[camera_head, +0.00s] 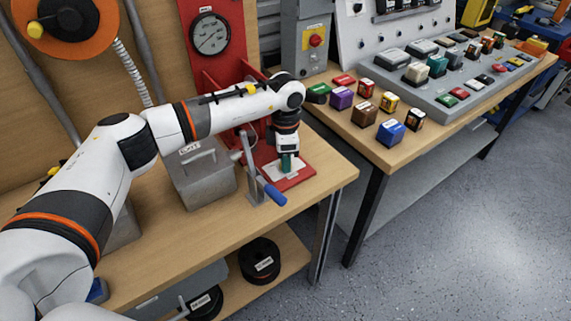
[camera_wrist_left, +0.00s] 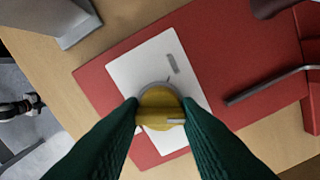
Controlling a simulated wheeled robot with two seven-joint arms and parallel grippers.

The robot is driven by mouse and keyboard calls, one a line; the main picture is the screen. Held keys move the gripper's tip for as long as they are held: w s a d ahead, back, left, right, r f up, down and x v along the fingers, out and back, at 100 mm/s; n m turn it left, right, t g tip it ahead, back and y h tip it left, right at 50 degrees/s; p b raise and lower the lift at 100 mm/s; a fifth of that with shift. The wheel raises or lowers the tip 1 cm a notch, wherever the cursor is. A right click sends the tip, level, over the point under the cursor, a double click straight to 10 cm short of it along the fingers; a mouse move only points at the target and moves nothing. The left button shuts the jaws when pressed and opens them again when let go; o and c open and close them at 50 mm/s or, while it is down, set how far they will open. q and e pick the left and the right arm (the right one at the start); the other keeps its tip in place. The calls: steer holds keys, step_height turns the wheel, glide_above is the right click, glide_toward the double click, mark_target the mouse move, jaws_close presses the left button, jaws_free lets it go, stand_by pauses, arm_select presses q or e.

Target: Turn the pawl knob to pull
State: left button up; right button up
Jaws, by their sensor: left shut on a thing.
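The pawl knob (camera_wrist_left: 160,106) is a round yellow knob with a raised bar across it, seen in the left wrist view. It sits on a white plate (camera_wrist_left: 140,65) fixed on a red base (camera_wrist_left: 225,60). My left gripper (camera_wrist_left: 160,118) has its dark green fingers on both sides of the knob, shut on it. In the head view, my left gripper (camera_head: 288,163) points down onto the white plate, and the knob is hidden there. A small pointer shows at the knob's far edge, and a grey slot mark lies on the plate. My right gripper is not in view.
A lever with a blue handle (camera_head: 273,194) stands close beside the gripper. A grey box (camera_head: 203,175) is on its left, and a red stand with a dial gauge (camera_head: 210,34) is behind. Colored blocks lie on the right-hand table (camera_head: 345,128).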

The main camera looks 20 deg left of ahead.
arm_select(q)
steer(key=shift+m+b, duration=0.95)
steer(key=shift+m, duration=0.65)
steer(key=shift+w+r, duration=0.1)
steer(key=shift+r, duration=0.05)
steer(key=o, duration=1)
step_height(320, 180, up, 12)
steer(key=shift+f+b, duration=0.1)
steer(key=shift+b, duration=0.5)
